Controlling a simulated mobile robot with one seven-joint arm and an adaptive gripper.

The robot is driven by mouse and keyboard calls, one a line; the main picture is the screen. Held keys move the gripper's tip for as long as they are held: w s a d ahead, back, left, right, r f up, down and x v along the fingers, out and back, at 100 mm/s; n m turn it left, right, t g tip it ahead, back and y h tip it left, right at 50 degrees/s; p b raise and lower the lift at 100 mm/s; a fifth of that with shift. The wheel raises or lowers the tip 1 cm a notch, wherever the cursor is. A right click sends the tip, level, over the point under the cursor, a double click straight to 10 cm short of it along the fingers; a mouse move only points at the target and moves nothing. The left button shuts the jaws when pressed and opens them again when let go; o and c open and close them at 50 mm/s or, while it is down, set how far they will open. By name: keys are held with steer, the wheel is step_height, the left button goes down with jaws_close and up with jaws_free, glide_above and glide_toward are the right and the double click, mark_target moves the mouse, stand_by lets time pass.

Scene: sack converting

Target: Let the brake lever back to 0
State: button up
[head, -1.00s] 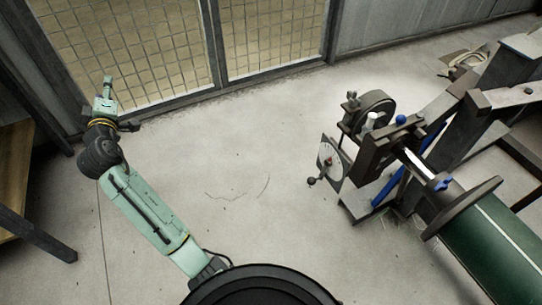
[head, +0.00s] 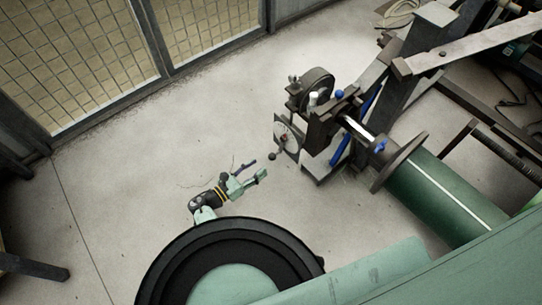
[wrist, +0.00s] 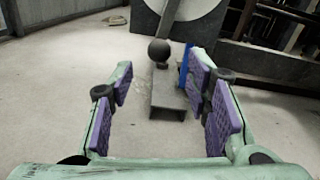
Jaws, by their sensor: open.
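The brake lever (wrist: 170,14) ends in a dark ball knob (wrist: 159,51), which shows ahead between my fingers in the wrist view. The knob also shows in the head view (head: 272,156), at the lower left of the dial plate (head: 287,136). The pale dial face (wrist: 205,14) is behind the lever; its marks are too small or cut off to read. My gripper (head: 257,166) is open and empty, just below and left of the knob in the head view. In the wrist view its purple-padded fingers (wrist: 163,84) are spread, apart from the knob.
The brake stand (head: 330,125) with blue handles holds the shaft of a green roll (head: 450,195) to the right. A grey foot (wrist: 168,98) lies below the knob. A mesh fence (head: 75,60) stands at the upper left. The floor left of the stand is clear.

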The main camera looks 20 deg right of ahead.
mark_target(269, 159)
steer(key=b+x, duration=0.1)
steer(key=x, duration=0.7)
steer(key=shift+w, duration=0.1)
jaws_close()
stand_by(0.6)
